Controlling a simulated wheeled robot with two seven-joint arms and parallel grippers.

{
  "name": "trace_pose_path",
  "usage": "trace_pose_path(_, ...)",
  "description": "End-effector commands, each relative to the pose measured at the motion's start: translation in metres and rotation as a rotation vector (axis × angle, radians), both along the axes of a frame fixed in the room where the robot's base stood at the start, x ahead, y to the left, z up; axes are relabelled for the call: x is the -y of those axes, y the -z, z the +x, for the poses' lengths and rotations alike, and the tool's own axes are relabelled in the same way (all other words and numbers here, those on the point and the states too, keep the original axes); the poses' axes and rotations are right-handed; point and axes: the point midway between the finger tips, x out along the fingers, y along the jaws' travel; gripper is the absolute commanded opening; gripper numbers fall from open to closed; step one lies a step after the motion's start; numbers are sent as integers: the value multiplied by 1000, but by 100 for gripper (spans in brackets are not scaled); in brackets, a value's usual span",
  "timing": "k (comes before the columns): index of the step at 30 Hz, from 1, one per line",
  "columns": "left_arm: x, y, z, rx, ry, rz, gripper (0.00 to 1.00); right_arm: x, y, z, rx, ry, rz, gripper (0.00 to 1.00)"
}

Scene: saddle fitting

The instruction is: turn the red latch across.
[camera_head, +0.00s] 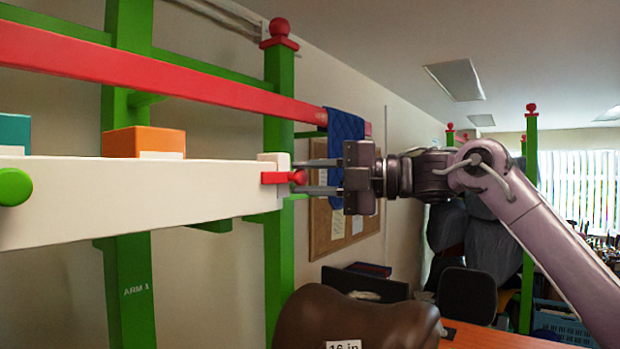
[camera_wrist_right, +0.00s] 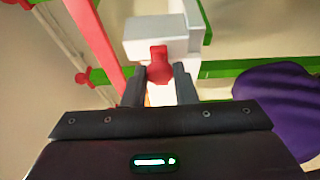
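The red latch (camera_head: 276,178) sits at the right end of the white beam (camera_head: 130,197), lying roughly level against the white end block (camera_head: 272,160). Its round knob points toward my right gripper. My right gripper (camera_head: 300,177) comes in from the right, with one finger above and one below the knob. In the right wrist view the latch (camera_wrist_right: 158,62) stands in front of the white block, its lower end between the fingertips of my right gripper (camera_wrist_right: 160,82). The fingers are apart; I cannot tell whether one touches the knob. My left gripper is out of view.
A red rail (camera_head: 150,75) runs behind and above the beam, with a blue cloth (camera_head: 345,128) hanging over it. An orange box (camera_head: 143,141) and a teal box (camera_head: 14,130) rest at the beam. A green post (camera_head: 279,110) stands behind its end. A brown saddle (camera_head: 345,317) is below.

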Motion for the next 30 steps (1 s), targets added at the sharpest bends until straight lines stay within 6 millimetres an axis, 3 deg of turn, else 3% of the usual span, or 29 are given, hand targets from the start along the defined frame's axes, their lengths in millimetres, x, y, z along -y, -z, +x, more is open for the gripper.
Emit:
trace_pose_path(1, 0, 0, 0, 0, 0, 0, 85, 0, 1, 0, -1, -1, -2, 32)
trace_pose_path(4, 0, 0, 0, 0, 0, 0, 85, 0, 1, 0, -1, -1, -2, 45)
trace_pose_path(14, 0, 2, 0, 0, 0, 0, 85, 3, 1, 0, 0, 1, 0, 45)
trace_pose_path(24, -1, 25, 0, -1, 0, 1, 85, 54, 3, -12, 1, 3, 1, 45)
trace_pose_path(30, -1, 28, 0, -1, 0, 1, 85, 74, 1, -17, 0, 1, 0, 45)
